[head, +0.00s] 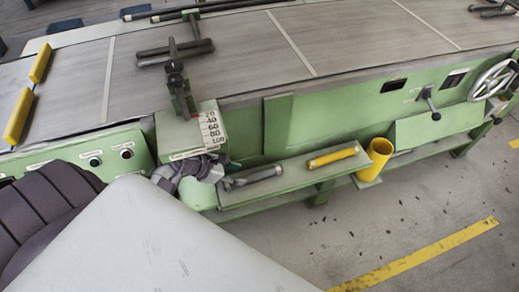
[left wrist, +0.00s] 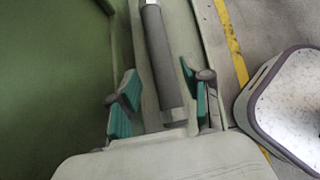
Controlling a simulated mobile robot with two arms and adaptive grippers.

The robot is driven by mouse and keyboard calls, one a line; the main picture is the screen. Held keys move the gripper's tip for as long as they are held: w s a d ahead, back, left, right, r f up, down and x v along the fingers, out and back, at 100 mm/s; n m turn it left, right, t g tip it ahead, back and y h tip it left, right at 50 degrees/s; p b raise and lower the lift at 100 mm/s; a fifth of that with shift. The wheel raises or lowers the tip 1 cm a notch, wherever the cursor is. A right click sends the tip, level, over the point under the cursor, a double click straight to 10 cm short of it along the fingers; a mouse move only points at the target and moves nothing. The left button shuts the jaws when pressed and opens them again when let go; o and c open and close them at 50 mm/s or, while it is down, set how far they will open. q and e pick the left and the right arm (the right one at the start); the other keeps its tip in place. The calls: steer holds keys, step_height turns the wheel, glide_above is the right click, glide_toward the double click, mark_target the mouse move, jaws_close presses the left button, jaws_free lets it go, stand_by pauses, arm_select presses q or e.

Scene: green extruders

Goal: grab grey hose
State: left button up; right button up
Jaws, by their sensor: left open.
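The grey hose (head: 264,173) is a short dark grey tube lying on the green shelf on the front of the machine. My left gripper (head: 226,181) is at the left end of the hose, low over the shelf. In the left wrist view the hose (left wrist: 159,55) runs lengthwise between the two teal-padded fingers of my left gripper (left wrist: 158,75). The fingers are open, with a gap on each side of the hose. Its near end lies close to the palm. My right gripper is not in view.
A yellow hose (head: 333,157) lies farther right on the same shelf (head: 290,180). A yellow cup (head: 376,158) stands right of it. A green box with a number scale (head: 209,130) sits above the gripper. The floor in front is open, with a yellow line (head: 425,255).

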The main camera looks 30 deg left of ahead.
mark_target(251, 175)
arm_select(q)
steer(key=x, duration=0.4)
steer(key=shift+w+d+r, duration=0.2)
steer(key=shift+d+r, duration=0.05)
steer(key=shift+x, duration=1.15)
steer(key=shift+f, duration=0.1)
steer(key=c, duration=0.7)
jaws_close()
steer(key=shift+a, duration=0.1)
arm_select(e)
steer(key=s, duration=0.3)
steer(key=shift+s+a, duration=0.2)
